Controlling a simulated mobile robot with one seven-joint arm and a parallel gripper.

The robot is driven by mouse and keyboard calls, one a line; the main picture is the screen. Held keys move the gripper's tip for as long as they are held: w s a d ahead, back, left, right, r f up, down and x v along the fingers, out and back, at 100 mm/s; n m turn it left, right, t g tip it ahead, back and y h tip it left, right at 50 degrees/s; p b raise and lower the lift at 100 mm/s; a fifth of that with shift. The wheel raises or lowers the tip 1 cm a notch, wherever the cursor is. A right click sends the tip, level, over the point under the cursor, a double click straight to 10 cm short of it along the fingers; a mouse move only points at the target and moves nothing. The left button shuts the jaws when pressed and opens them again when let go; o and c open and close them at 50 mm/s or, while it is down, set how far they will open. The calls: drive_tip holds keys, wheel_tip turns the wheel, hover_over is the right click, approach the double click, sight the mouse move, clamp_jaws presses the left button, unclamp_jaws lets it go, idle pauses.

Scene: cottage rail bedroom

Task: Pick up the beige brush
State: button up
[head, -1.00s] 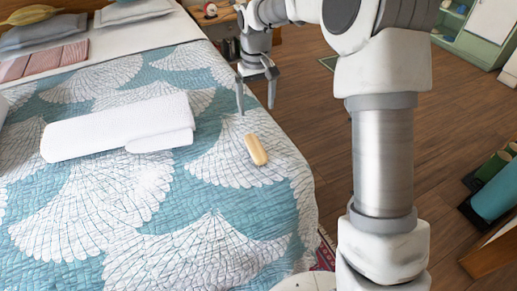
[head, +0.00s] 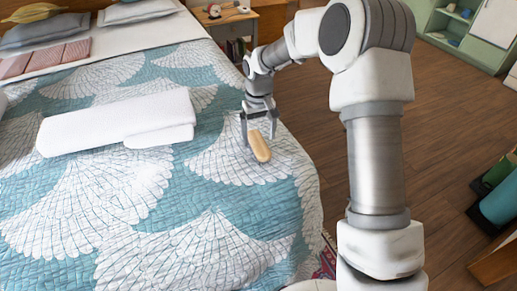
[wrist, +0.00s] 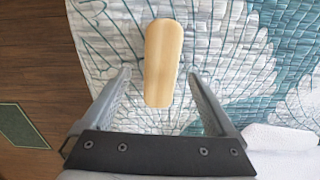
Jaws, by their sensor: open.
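The beige brush (head: 260,147) lies on the patterned quilt near the bed's right edge. In the wrist view the brush (wrist: 163,62) is upright in the picture, its lower end lying between the lines of the two fingers. My gripper (head: 259,140) is open and empty, its fingers on either side of the brush's far end in the head view. In the wrist view my gripper (wrist: 160,78) shows its fingers spread wider than the brush, with gaps on both sides. I cannot tell how far the fingertips are above the quilt.
A rolled white towel (head: 118,122) lies on the bed (head: 160,195) left of the brush. Pillows (head: 45,32) are at the head of the bed. A nightstand (head: 222,18) stands behind. Wooden floor is open to the right, with a green cabinet (head: 470,38) at the back.

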sight(258, 142)
wheel_tip(258, 142, down, 4)
drive_tip(key=shift+r+b, duration=0.15)
drive_tip(key=shift+b, duration=0.35)
drive_tip(key=shift+r, duration=0.1)
clamp_jaws()
drive_tip(key=shift+r, duration=0.1)
drive_tip(key=shift+r+p, duration=0.4)
drive_tip(key=shift+r, duration=0.25)
wheel_tip(258, 142, up, 3)
drive_tip(key=shift+f+p, duration=0.1)
drive_tip(key=shift+p, duration=0.55)
drive_tip(key=s+d+r+p, duration=0.3)
drive_tip(key=s+d+r, duration=0.3)
drive_tip(key=s+d, duration=0.1)
drive_tip(key=shift+s+d+r, duration=0.3)
drive_tip(key=shift+d+r, duration=0.05)
drive_tip(key=shift+d, duration=0.55)
